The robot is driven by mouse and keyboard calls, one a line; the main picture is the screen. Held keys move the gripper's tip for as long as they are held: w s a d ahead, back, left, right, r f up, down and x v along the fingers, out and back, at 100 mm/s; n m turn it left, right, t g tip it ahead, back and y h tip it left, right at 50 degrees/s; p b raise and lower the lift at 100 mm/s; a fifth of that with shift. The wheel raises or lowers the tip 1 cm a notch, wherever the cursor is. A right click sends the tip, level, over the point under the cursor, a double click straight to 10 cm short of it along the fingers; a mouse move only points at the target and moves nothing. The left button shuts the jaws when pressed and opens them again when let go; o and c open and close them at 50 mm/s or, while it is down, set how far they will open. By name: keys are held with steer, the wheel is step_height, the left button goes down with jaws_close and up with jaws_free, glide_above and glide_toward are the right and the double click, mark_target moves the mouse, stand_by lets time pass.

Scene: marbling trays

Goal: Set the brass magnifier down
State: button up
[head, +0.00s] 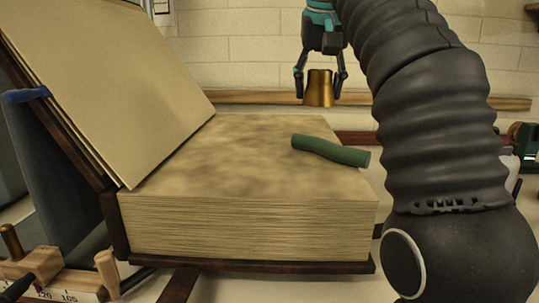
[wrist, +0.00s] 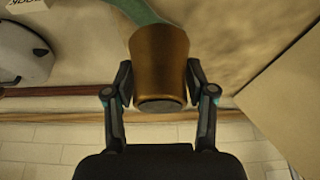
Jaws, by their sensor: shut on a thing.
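The brass magnifier (head: 319,88) is a short, flared brass cup shape held in the air. My gripper (head: 320,80) is shut on it from both sides, above and beyond the far edge of the big open book (head: 250,230). In the wrist view the brass magnifier (wrist: 159,65) sits between the two fingers of my gripper (wrist: 159,85), its dark round end towards the camera. In the head view it appears upright and touches nothing but the fingers.
A green cloth-like roll (head: 330,150) lies on the book's page at the right. The book's raised cover (head: 110,80) leans at the left. A wooden rail (head: 230,97) runs along the pale brick wall behind. The middle of the page is clear.

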steer(key=shift+w+f, duration=0.1)
steer(key=shift+w, duration=0.05)
glide_above(258, 159)
steer(key=s, duration=0.2)
steer(key=f, duration=0.6)
steer(key=shift+w+f, duration=0.2)
steer(key=shift+f, duration=2.15)
steer(key=shift+f, duration=0.1)
steer(key=o, duration=1.2)
steer(key=v, duration=1.2)
steer(key=shift+d, duration=0.1)
